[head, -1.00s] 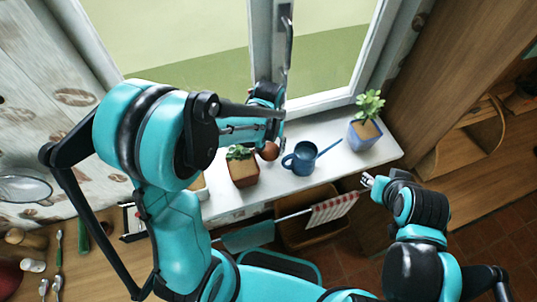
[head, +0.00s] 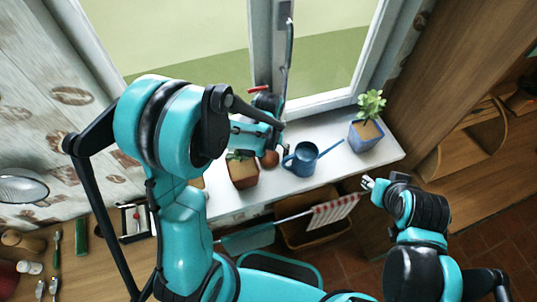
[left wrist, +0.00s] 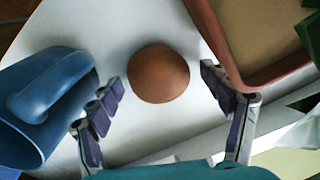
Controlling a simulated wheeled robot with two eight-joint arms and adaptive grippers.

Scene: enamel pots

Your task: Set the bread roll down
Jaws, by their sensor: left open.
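The bread roll (head: 270,158) is round and brown. It sits on the white windowsill (head: 330,175) between the red-brown planter and the blue watering can. In the left wrist view the roll (left wrist: 159,73) lies ahead of and between the spread fingers of my left gripper (left wrist: 172,105), with clear gaps on both sides. My left gripper (head: 268,146) is open and just behind the roll in the head view, partly hidden by its own arm. My right gripper (head: 369,184) is empty in front of the sill's edge; its finger opening is too small to judge.
A blue watering can (head: 303,159) stands close right of the roll, and a red-brown planter (head: 243,174) close left. A blue potted plant (head: 366,133) is at the sill's right end. The window frame (head: 325,102) rises behind. A red-striped cloth (head: 333,211) hangs below the sill's front.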

